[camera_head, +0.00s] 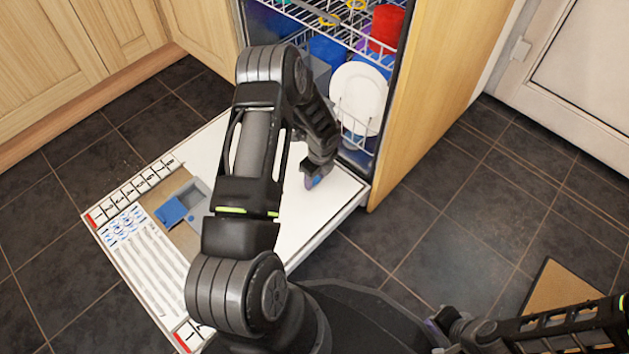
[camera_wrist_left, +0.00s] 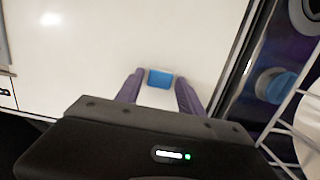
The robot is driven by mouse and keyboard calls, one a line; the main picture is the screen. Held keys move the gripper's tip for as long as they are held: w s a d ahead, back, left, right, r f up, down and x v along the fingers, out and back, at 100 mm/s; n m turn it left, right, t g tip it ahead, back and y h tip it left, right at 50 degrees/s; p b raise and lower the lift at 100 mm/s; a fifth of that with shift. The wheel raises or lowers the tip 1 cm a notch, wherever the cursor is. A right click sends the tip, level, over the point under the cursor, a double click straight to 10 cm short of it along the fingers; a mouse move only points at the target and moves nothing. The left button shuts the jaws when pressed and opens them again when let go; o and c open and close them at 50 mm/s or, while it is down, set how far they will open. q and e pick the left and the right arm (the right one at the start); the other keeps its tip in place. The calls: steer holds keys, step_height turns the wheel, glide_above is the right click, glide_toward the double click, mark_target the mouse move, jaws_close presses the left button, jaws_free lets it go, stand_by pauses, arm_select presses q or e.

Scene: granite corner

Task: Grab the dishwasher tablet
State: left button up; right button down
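The dishwasher tablet, a small block with a blue part and a paler part, shows in the left wrist view (camera_wrist_left: 160,79) between the purple fingers of my left gripper (camera_wrist_left: 160,88). The fingers lie close along both its sides and appear shut on it. In the head view my left gripper (camera_head: 314,183) is low over the right part of the open white dishwasher door (camera_head: 225,150), and a bit of blue shows at its fingertips. Its height above the door is hard to tell. My right gripper (camera_head: 440,322) is at the bottom, and its fingers are unclear.
The door's detergent compartment (camera_head: 196,192) has a blue lid (camera_head: 172,211) standing open. The dishwasher's wire racks (camera_head: 340,25) hold a white plate (camera_head: 358,97) and a red cup (camera_head: 386,28). Wooden cabinets stand at left.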

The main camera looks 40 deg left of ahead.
mark_target(315, 181)
arm_select(q)
jaws_close()
stand_by(0.4)
step_height(315, 181, up, 10)
steer(key=p, duration=0.4)
steer(key=shift+s, duration=0.1)
stand_by(0.6)
